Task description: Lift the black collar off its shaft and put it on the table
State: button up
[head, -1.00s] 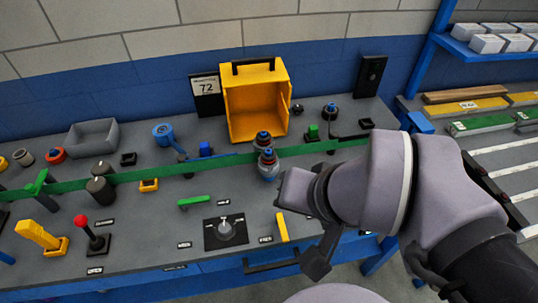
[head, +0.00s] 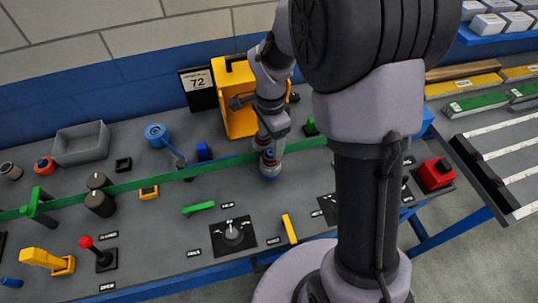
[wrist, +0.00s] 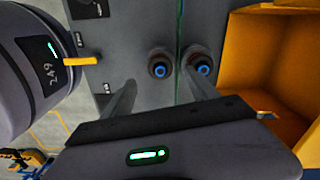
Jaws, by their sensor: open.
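Two round posts with blue centres and dark rings show in the wrist view, a front one (wrist: 159,70) and a rear one (wrist: 204,66), on either side of a green strip. I cannot tell for sure whether either dark ring is the black collar. My gripper (wrist: 158,78) is open and points down over them, with the front post between its fingers in that view. In the head view my gripper (head: 268,145) is above the front post (head: 269,170) and hides the rear one. The table (head: 170,215) is grey with a blue edge.
The yellow box (head: 236,105) stands close behind my gripper. The green strip (head: 160,180) runs across the panel. A yellow handle (head: 289,228), a dial (head: 233,232) and a green lever (head: 198,209) lie nearer the front. Bare surface shows between them.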

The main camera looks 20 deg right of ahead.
aim_at(270, 152)
notch_tip(270, 152, down, 6)
jog(key=shift+f+b, duration=0.1)
jog(key=shift+b, duration=1)
grip_shut()
notch_tip(270, 152, up, 10)
jog(key=p, duration=0.3)
jog(key=shift+r+p, duration=0.2)
jog(key=shift+p, duration=0.1)
